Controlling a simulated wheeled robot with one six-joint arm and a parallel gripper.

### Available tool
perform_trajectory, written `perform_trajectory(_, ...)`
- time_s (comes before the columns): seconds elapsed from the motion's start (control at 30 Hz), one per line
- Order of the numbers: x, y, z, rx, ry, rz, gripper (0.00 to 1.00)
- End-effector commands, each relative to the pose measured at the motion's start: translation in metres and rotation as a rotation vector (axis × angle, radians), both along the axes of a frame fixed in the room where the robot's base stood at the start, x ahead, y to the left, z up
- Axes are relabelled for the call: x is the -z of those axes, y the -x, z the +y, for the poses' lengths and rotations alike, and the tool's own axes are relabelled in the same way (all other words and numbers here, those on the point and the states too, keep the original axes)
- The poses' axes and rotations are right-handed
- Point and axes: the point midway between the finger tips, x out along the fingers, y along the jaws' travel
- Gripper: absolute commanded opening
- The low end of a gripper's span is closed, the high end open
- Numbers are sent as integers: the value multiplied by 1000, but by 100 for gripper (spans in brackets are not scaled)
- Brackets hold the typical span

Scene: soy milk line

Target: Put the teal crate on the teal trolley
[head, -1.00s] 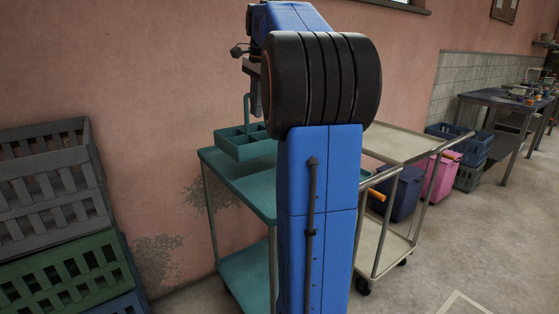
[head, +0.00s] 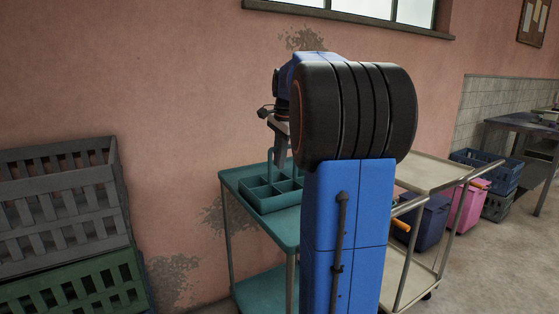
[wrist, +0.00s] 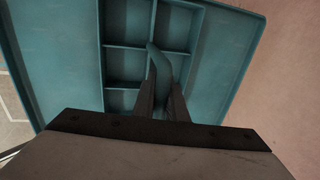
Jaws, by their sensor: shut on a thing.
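The teal crate (head: 270,197), a compartmented carrier with an upright loop handle, is at the top deck of the teal trolley (head: 284,228) in the head view. It looks level and appears to rest on the deck, within its edges. My gripper (head: 281,153) is above the crate, shut on its handle. In the wrist view the fingers (wrist: 163,98) close around the handle, with the crate's compartments (wrist: 127,65) below and the trolley deck (wrist: 55,55) spreading on both sides. My arm hides the right part of the trolley in the head view.
Grey and green slatted crates (head: 62,200) are stacked left of the trolley. A cream trolley (head: 428,177) stands to the right, with dark blue and pink bins (head: 468,204) beyond it. The pink wall (head: 190,90) is close behind the teal trolley.

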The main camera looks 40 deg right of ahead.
Motion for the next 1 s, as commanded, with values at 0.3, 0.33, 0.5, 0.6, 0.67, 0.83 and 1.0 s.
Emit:
perform_trajectory(0.3,2,0,0,0,1,-1,0)
perform_trajectory(0.33,3,0,0,0,1,-1,0)
perform_trajectory(0.5,3,0,0,0,0,-1,31)
perform_trajectory(0.6,3,0,0,0,0,-1,31)
perform_trajectory(0.67,3,0,0,0,0,-1,31)
perform_trajectory(0.83,-3,0,0,0,1,-2,31)
perform_trajectory(1.0,-26,5,1,0,3,-2,31)
